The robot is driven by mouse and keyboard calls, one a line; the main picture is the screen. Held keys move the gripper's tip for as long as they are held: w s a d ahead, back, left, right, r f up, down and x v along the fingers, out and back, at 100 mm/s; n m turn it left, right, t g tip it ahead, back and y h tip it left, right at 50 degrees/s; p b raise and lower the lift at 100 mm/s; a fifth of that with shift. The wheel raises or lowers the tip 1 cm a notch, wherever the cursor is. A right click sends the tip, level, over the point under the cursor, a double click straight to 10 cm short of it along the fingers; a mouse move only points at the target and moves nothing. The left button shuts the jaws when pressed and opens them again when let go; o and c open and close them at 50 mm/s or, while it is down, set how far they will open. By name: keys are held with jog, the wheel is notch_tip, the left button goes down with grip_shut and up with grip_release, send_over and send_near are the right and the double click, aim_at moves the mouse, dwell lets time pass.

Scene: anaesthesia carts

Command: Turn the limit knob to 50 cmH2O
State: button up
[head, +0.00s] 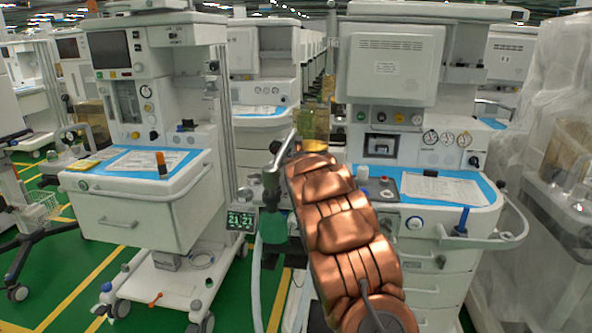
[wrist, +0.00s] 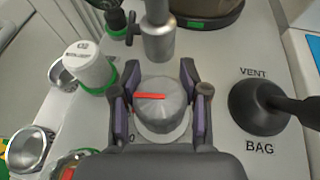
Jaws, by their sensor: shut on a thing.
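The limit knob (wrist: 162,108) is a grey ribbed cap with a red pointer line, seen from above in the wrist view. The red line lies nearly level across its top. My gripper (wrist: 160,98) is shut on the knob, with one dark and purple finger at its left side and one at its right. In the head view my copper-coloured arm (head: 340,235) reaches to the machine and hides the knob and my gripper.
A black lever (wrist: 265,107) stands between VENT and BAG labels, right of the knob. A white capped port (wrist: 90,66) is at left, and a grey metal post (wrist: 157,35) rises just behind. A green display (head: 241,221) shows 21 and 21.

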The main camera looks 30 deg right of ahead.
jog(key=o, duration=1.1)
jog(key=shift+r, duration=0.15)
jog(key=shift+s+a+r, duration=0.45)
jog(key=shift+s+r, duration=0.1)
jog(key=shift+r, duration=0.05)
jog(key=shift+s+a+f, duration=0.1)
jog(key=shift+s+a, duration=0.05)
jog(key=shift+s, duration=0.6)
jog(key=shift+s+a+r, duration=0.4)
jog(key=shift+a, duration=0.05)
jog(key=shift+s+a+r, duration=0.2)
jog(key=shift+s, duration=0.5)
jog(key=shift+s+a, duration=0.2)
jog(key=shift+v, duration=2.8)
